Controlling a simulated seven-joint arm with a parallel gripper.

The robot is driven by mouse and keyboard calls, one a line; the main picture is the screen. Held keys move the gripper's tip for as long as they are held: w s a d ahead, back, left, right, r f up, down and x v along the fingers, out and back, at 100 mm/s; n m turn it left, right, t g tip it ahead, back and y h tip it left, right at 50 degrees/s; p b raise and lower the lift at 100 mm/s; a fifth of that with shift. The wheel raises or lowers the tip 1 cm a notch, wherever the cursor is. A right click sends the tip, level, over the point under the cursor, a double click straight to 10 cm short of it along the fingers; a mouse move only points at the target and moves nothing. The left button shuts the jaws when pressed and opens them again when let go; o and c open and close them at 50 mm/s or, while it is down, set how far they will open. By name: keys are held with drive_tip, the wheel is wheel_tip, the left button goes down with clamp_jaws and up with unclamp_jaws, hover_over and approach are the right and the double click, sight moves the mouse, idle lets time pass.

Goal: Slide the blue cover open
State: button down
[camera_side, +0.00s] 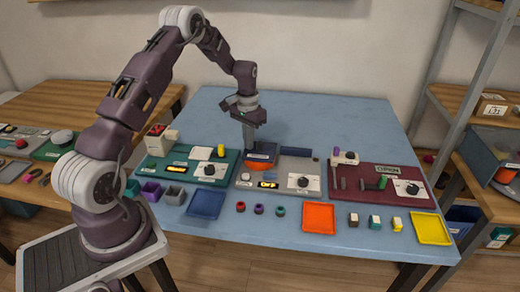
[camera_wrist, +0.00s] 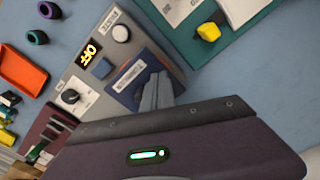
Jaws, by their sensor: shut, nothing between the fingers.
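The blue cover (camera_wrist: 127,90) lies at the back left of the grey control panel (camera_side: 245,187) and carries a white label. In the side view the blue part of the panel (camera_side: 259,164) shows below my fingers, with an orange patch beside it. My gripper (camera_side: 250,149) points straight down over this area, fingers shut and empty. In the wrist view the grey fingers (camera_wrist: 157,92) stand over the cover's edge and hide part of it. I cannot tell whether they touch it. A dark blue bar (camera_side: 295,151) lies at the panel's back right.
The grey panel has an orange-lit display (camera_wrist: 88,52), a white button (camera_wrist: 121,33) and a knob (camera_side: 303,182). A green panel (camera_side: 150,175) stands to its left, a maroon panel (camera_side: 365,190) to its right. Trays and small parts lie in front. The blue table behind is clear.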

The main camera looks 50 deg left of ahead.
drive_tip(key=shift+w+d, duration=4.1)
drive_tip(key=shift+s+a+r, duration=0.1)
drive_tip(key=shift+s+a, duration=0.35)
drive_tip(key=shift+a, duration=0.05)
wheel_tip(320, 180, up, 11)
